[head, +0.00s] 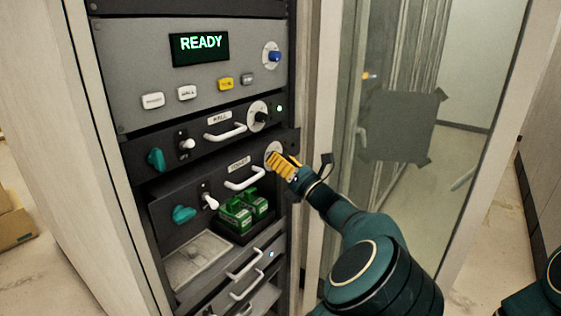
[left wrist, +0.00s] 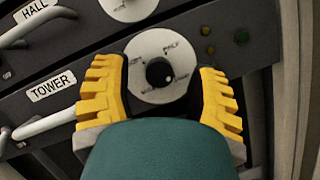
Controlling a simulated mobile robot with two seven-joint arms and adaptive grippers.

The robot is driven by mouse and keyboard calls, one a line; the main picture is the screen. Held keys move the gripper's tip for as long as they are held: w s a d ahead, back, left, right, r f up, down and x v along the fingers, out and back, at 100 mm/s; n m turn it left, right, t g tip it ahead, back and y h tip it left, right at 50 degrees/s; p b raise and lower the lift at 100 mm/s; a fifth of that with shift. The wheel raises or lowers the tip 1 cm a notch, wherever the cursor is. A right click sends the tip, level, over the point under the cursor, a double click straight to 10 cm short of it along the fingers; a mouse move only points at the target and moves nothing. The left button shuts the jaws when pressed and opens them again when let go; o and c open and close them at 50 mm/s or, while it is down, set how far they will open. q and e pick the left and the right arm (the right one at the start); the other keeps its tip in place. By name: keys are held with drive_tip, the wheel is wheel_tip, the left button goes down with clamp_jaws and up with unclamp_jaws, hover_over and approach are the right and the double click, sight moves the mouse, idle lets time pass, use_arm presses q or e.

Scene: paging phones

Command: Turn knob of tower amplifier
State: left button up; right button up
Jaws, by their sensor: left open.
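The tower amplifier (head: 165,187) is the dark rack unit labelled TOWER, below the HALL unit. Its black round knob (left wrist: 159,73) sits on a white dial (left wrist: 142,54) with small markings. In the head view the dial (head: 272,148) shows only in part, and my left gripper hides the knob. My left gripper (head: 281,164) has yellow ridged fingers and is open. In the left wrist view its fingertips (left wrist: 160,68) stand on either side of the knob, with a gap on both sides. My right gripper is out of view.
The HALL unit's knob (head: 259,116) is just above, and the white TOWER handle (head: 245,179) is close at left. Green blocks (head: 243,209) sit in a recess below. A glass door (head: 420,60) stands open at the right. Dim indicator lamps (left wrist: 241,37) are right of the dial.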

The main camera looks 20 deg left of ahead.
use_arm(q)
drive_tip(key=shift+w+a+r, duration=0.1)
drive_tip(key=shift+a, duration=0.1)
clamp_jaws()
